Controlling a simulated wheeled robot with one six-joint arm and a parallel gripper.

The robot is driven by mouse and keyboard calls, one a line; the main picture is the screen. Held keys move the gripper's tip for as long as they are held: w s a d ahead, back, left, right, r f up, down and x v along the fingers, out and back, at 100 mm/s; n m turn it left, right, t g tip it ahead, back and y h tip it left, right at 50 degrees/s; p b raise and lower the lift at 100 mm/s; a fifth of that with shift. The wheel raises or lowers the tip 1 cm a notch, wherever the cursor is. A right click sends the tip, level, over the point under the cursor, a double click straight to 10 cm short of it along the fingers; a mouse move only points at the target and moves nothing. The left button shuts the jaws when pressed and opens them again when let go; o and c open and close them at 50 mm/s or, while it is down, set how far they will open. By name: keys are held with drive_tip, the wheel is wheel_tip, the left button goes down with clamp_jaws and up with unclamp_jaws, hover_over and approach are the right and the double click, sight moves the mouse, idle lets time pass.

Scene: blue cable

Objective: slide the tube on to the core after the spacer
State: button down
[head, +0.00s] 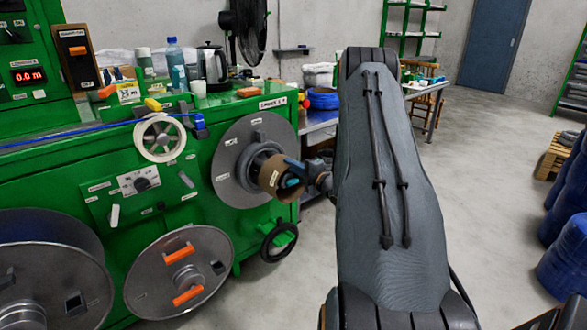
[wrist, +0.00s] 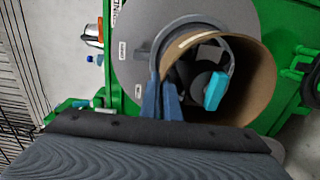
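The brown cardboard tube (head: 270,176) is at the front of the large grey disc (head: 229,160) on the green machine. In the wrist view its open end (wrist: 262,85) faces me, with dark core parts (wrist: 187,72) and a turquoise latch (wrist: 216,90) showing through it. In the head view a dark ringed part (head: 250,160) sits between tube and disc; I cannot tell spacer from core there. My gripper (wrist: 163,98) has its blue-grey fingers at the tube's left wall and appears shut on it. It also shows in the head view (head: 296,168). How far the tube surrounds the core is hidden.
A black handwheel (head: 279,242) sits below the disc. A kettle (head: 211,68) and bottles stand on the machine top. The floor at right is clear up to the blue drums (head: 567,250).

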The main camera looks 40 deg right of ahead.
sight(278, 157)
drive_tip(key=shift+w+a+b, duration=0.2)
drive_tip(key=shift+w+b, duration=0.9)
drive_tip(key=shift+w, duration=1.4)
drive_tip(key=shift+w+a+b, duration=0.2)
drive_tip(key=shift+w+b, duration=0.4)
drive_tip(key=shift+w, duration=0.5)
idle(0.3)
drive_tip(key=shift+w+r, duration=0.15)
idle(0.7)
drive_tip(key=shift+a+f+b, duration=0.15)
drive_tip(key=shift+f+b, duration=0.25)
drive_tip(key=shift+f, duration=0.2)
idle(0.4)
drive_tip(key=c, duration=2.1)
unclamp_jaws()
drive_tip(key=shift+w+a+f, duration=0.1)
drive_tip(key=shift+w, duration=0.05)
drive_tip(key=shift+o, duration=0.8)
drive_tip(key=shift+d, duration=0.2)
drive_tip(key=o, duration=0.3)
drive_tip(key=shift+s, duration=0.2)
